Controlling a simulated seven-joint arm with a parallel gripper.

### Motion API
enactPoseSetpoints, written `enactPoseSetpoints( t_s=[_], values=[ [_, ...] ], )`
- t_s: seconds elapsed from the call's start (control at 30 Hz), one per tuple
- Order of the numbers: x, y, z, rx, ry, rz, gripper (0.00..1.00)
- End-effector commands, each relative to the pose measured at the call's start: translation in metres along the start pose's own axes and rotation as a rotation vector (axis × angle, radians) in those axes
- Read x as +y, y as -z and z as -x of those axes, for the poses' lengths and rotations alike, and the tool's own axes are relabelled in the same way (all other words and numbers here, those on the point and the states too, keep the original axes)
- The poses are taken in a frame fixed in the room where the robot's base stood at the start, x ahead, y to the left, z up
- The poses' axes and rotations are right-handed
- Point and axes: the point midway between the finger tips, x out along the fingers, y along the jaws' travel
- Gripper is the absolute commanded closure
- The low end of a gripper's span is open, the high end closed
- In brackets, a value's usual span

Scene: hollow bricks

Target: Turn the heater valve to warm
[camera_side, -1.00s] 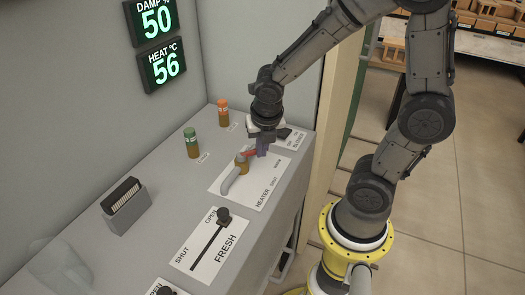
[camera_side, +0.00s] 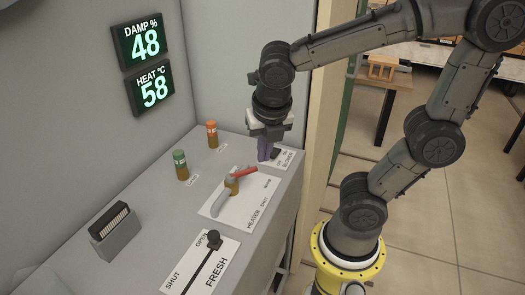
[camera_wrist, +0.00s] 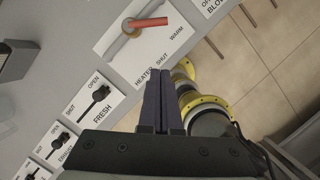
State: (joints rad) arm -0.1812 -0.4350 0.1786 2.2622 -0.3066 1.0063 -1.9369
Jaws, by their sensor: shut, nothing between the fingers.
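The heater valve (camera_side: 240,174) has a red lever on a brass-coloured body, with a grey pipe on a white plate (camera_side: 222,207). In the side view the lever points right, towards the plate's WARM end. In the wrist view the red lever (camera_wrist: 148,22) also points right, near the WARM label and away from SHUT. My gripper (camera_side: 265,155) is shut and empty, just above and behind the lever's tip, apparently clear of it. Its dark fingers (camera_wrist: 163,80) show together in the wrist view, away from the lever.
The wall displays read DAMP 48 (camera_side: 144,43) and HEAT 58 (camera_side: 153,91). A blower switch (camera_side: 275,154) lies close to my fingers. Green (camera_side: 181,165) and orange (camera_side: 212,134) capped bottles stand behind.

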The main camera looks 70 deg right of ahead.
Motion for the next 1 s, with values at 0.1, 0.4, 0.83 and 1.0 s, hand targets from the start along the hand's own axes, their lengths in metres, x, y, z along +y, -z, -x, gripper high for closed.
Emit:
enactPoseSetpoints(
  t_s=[0.1, 0.4, 0.83, 1.0],
  values=[
    [-0.002, 0.001, 0.003, 0.003, 0.006, -0.071, 1.0],
    [0.007, -0.002, 0.024, 0.054, 0.054, -0.73, 1.0],
    [0.051, -0.059, 0.038, 0.095, 0.353, -1.965, 1.0],
    [0.064, -0.109, 0.02, 0.053, 0.578, -2.48, 1.0]
  ],
)
